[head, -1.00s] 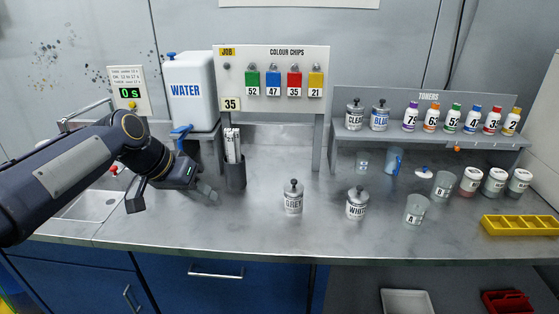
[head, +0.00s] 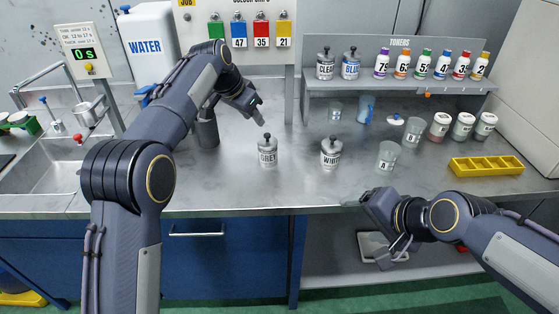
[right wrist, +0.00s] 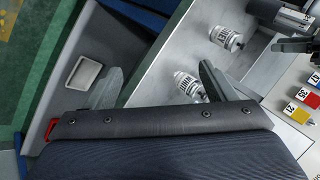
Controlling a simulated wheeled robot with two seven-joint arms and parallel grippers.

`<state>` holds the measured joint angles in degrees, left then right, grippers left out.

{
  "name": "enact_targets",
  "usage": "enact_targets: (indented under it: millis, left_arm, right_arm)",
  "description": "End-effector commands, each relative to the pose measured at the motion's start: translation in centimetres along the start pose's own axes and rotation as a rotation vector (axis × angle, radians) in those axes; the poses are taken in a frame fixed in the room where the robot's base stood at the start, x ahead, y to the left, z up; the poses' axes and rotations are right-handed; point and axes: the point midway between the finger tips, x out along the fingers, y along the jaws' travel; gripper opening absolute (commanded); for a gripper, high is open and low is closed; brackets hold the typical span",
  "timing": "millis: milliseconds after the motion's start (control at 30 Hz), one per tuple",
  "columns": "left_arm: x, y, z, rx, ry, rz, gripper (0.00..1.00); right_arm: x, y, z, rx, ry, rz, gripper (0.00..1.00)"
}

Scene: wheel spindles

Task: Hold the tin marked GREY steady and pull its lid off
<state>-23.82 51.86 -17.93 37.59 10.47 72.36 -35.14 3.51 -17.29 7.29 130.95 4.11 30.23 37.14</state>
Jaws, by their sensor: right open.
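The tin marked GREY (head: 267,155) stands upright on the bench, its dark-knobbed lid (head: 267,138) on. It also shows in the right wrist view (right wrist: 226,39). My left gripper (head: 255,108) is just behind and above this tin in the head view, apart from it, open and empty. My right gripper (head: 366,230) is in front of the bench's front edge, to the right of the tin, open and empty. Its two spread fingers show in the right wrist view (right wrist: 158,85).
The tin marked WHITE (head: 331,155) stands to the right of GREY. Cup A (head: 387,157) and a yellow tray (head: 486,167) lie further right. The bench front before the tins is clear.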

Motion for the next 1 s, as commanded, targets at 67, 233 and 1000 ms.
enact_targets:
  millis: [67, 233, 1000]
  left_arm:
    - [0.0, 0.0, 0.0, 0.000, 0.000, 0.000, 0.36]
    - [0.0, 0.0, 0.0, -0.001, 0.000, 0.000, 0.36]
    - [0.0, 0.0, 0.0, -0.001, 0.000, 0.000, 0.36]
  right_arm:
    - [2.7, -2.3, -1.4, 0.153, 0.001, -0.035, 0.77]
    - [8.3, -7.1, -3.7, 0.512, -0.010, -0.138, 0.77]
    - [28.3, -15.9, -5.5, 1.887, -0.276, -0.448, 0.77]
